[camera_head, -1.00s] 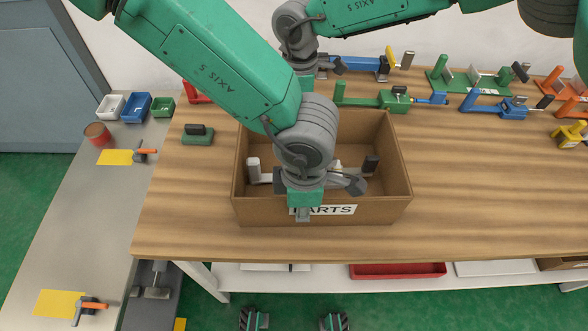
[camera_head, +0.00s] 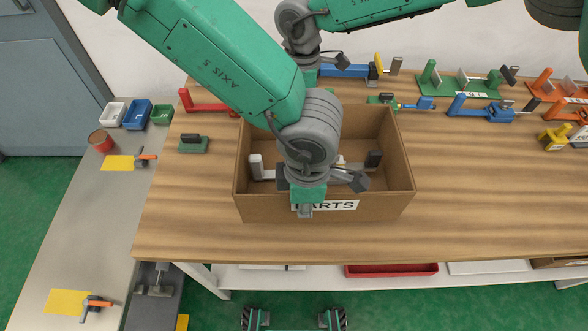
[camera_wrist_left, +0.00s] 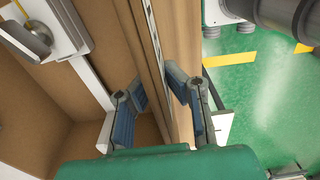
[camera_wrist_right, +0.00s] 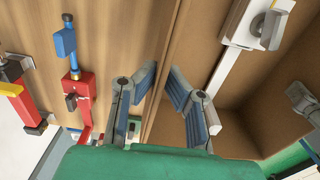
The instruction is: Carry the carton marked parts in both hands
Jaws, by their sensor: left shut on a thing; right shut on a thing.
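The open brown carton (camera_head: 385,206) has a white PARTS label (camera_head: 340,205) on its front wall, partly covered by my left gripper. My left gripper (camera_head: 305,209) is shut on the front wall; in the left wrist view its fingers (camera_wrist_left: 157,80) stand on either side of that wall. My right gripper is at the back wall, largely hidden by my left arm in the head view. In the right wrist view its fingers (camera_wrist_right: 157,78) straddle the wall and are shut on it. A white-handled clamp (camera_head: 256,168) lies inside. The carton looks roughly level; whether its base touches the bench is unclear.
Several toggle clamps, such as a blue one (camera_head: 480,110), line the back. A grey side table (camera_head: 85,230) holds small bins (camera_head: 137,113).

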